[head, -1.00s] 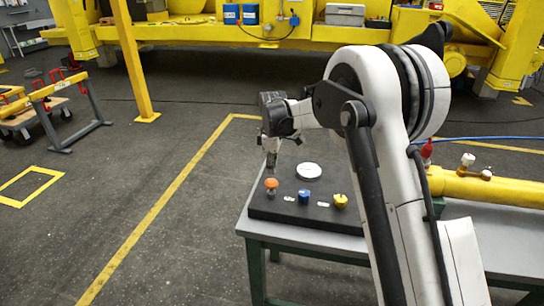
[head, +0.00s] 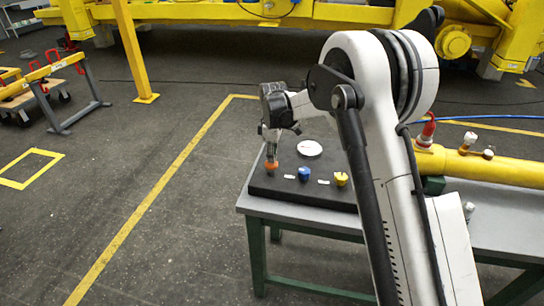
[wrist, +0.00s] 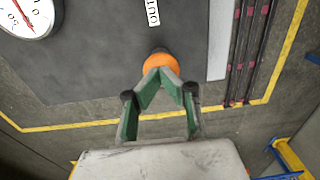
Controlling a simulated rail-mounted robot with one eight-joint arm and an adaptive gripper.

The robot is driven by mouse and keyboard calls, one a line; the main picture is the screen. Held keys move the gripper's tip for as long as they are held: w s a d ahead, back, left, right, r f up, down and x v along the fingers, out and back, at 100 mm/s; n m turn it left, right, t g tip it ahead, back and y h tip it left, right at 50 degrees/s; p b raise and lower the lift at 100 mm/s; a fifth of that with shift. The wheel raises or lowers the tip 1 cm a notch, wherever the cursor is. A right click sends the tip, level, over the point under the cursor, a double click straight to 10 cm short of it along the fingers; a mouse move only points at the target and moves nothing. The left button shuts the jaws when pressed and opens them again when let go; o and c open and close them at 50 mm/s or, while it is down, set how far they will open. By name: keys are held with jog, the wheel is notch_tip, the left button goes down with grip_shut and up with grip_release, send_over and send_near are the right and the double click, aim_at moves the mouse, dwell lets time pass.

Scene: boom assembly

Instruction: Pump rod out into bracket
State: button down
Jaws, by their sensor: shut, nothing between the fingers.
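My gripper (head: 271,157) points down at the orange button (head: 271,165) on the left of the black panel (head: 315,198). In the wrist view, my gripper (wrist: 160,74) has its fingertips together, overlapping the edge of the orange button (wrist: 158,60); they are at or just above its top, and I cannot tell if it is pressed. A white label reading "OUT" (wrist: 152,12) is near the button. A yellow cylinder (head: 490,168) lies on the table at right. The rod and bracket are not clearly seen.
The panel also carries a blue knob (head: 304,174), a yellow knob (head: 341,179) and a round white gauge (head: 309,148). It sits on a grey table (head: 335,222). A red fitting with a blue hose (head: 427,130) stands on the cylinder.

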jog(key=shift+f, duration=0.55)
jog(key=shift+r, duration=0.15)
notch_tip(320, 180, up, 14)
jog(key=shift+p, duration=0.35)
jog(key=shift+w+d, duration=0.1)
dwell(0.9)
notch_tip(320, 180, up, 3)
jog(key=shift+w+f+p, duration=0.1)
jog(key=shift+f+p, duration=0.05)
jog(key=shift+p, duration=0.75)
jog(key=shift+f, duration=0.1)
